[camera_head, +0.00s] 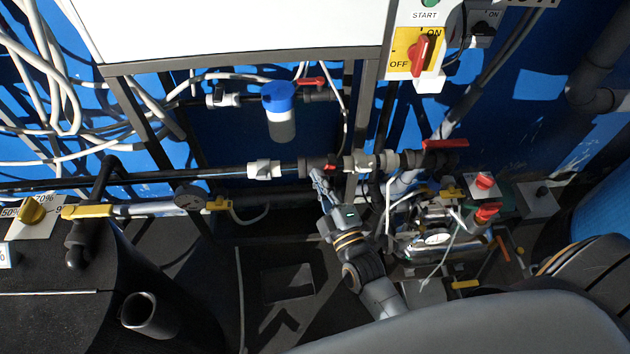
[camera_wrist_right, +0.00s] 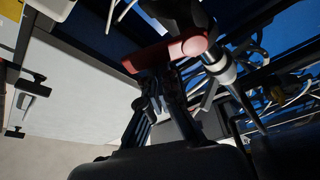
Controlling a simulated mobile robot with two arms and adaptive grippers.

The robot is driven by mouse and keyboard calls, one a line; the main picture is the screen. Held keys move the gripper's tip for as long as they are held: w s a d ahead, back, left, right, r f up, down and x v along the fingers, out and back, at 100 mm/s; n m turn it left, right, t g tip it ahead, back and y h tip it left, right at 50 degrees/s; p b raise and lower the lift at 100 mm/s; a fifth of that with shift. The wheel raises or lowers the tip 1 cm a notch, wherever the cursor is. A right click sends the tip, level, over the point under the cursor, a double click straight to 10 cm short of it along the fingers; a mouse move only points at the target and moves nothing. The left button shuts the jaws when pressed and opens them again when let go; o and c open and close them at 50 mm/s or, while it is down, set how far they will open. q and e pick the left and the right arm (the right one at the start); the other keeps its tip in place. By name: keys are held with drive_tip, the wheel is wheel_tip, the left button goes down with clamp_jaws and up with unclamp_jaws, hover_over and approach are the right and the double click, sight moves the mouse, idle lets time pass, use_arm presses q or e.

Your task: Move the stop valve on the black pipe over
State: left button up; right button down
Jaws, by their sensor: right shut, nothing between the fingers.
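The black pipe (camera_head: 225,174) runs across the head view. A dark valve (camera_head: 317,166) sits on it, with a small red part (camera_head: 330,167) showing, probably its handle seen nearly end-on. My right gripper (camera_head: 319,178) is shut and empty just below this valve. In the right wrist view, a red lever handle (camera_wrist_right: 168,52) lies just beyond the fingers of my right gripper (camera_wrist_right: 163,95). I cannot tell whether the fingers touch it. Farther right on the same pipe line is a valve with a long red handle (camera_head: 446,144). My left gripper is not in view.
A blue-topped filter (camera_head: 280,98) hangs above the pipe, near another red-handled valve (camera_head: 311,82). A white panel (camera_head: 240,25) stands above. Pumps and hoses (camera_head: 435,225) crowd the area right of my arm.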

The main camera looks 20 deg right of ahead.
drive_tip(key=d+m+h, duration=0.1)
drive_tip(key=m, duration=0.1)
drive_tip(key=m+t+h+b, duration=0.1)
drive_tip(key=m, duration=0.2)
drive_tip(key=d+f+m+b, duration=0.1)
drive_tip(key=m, duration=0.2)
drive_tip(key=shift+s+d+f+h, duration=0.1)
drive_tip(key=shift+s+d+h, duration=0.2)
drive_tip(key=shift+s+h, duration=0.1)
drive_tip(key=m+h, duration=0.1)
drive_tip(key=m, duration=0.1)
drive_tip(key=d+f+m+h+b, duration=0.1)
drive_tip(key=m, duration=0.1)
drive_tip(key=m+h, duration=0.1)
drive_tip(key=m, duration=0.2)
drive_tip(key=shift+s+d+f+t+b, duration=0.2)
drive_tip(key=shift+d+f+t+b, duration=0.05)
drive_tip(key=shift+f+t+b, duration=0.1)
drive_tip(key=shift+f, duration=0.15)
